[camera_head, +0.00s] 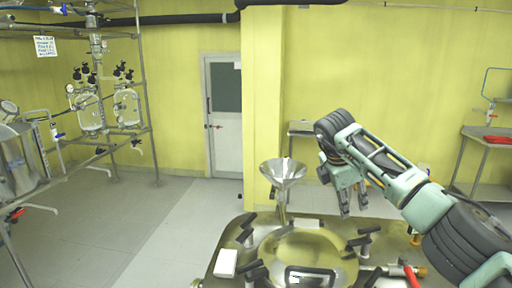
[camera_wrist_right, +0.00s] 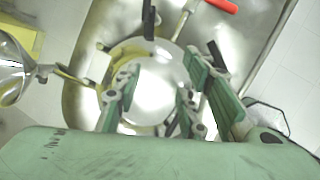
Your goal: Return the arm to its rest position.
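My right arm reaches in from the right in the head view. Its gripper (camera_head: 353,200) points down above the back right part of the reactor lid. The fingers stand apart with nothing between them. In the right wrist view the gripper (camera_wrist_right: 150,108) is also open, with the round, shiny lid opening below it. My left gripper is not in view.
The steel reactor top (camera_head: 222,262) has black clamp handles and a red-handled valve (camera_head: 411,276). A metal funnel (camera_head: 283,172) stands left of my right gripper. A white block (camera_head: 226,263) lies at the left. Side tables (camera_head: 487,137) stand at the back right.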

